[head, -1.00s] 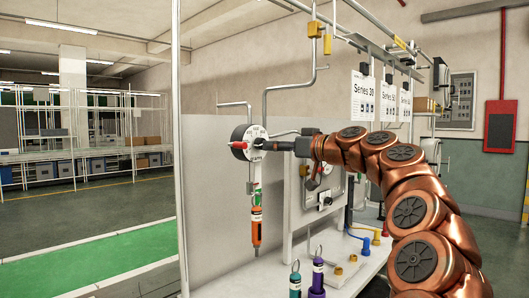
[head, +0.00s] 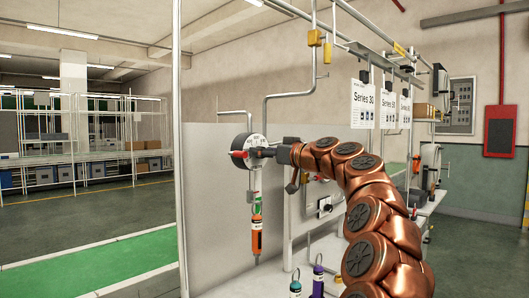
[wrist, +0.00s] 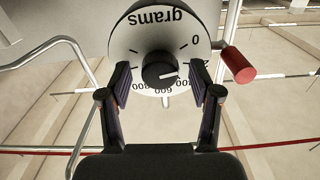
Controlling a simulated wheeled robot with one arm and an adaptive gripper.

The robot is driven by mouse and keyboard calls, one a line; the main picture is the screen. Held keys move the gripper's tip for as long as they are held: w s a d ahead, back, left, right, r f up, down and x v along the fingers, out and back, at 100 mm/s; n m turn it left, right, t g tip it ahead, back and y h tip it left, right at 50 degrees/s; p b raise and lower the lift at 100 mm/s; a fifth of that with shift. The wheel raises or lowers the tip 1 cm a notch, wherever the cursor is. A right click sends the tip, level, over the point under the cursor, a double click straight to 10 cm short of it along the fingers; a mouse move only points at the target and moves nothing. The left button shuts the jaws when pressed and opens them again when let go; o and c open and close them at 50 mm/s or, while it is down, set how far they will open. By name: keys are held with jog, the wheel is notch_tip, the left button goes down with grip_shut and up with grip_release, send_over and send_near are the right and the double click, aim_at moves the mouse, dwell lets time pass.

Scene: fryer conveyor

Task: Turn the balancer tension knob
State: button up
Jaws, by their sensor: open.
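The balancer (head: 250,150) is a round drum on a pipe, with a white dial face marked in grams. In the wrist view the dial (wrist: 150,35) is seen close up, with its lettering upside down. The black tension knob (wrist: 160,70) with a white pointer line is at the dial's middle. My gripper (wrist: 164,78) is open, with one finger on each side of the knob and visible gaps between. In the head view my gripper (head: 272,152) points left at the dial and hides the knob.
A red-ended handle (wrist: 238,65) sticks out beside the dial. An orange tool (head: 257,235) hangs below the balancer. Teal (head: 296,290) and purple (head: 318,280) tools stand at the bench front. Series signs (head: 363,103) hang behind my arm.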

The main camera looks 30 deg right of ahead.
jog(key=shift+c, duration=0.2)
jog(key=c, duration=1.1)
jog(key=shift+m, duration=0.4)
jog(key=shift+d+f+m+p, duration=0.1)
jog(key=shift+m+p, duration=3.4)
jog(key=shift+m, duration=2.1)
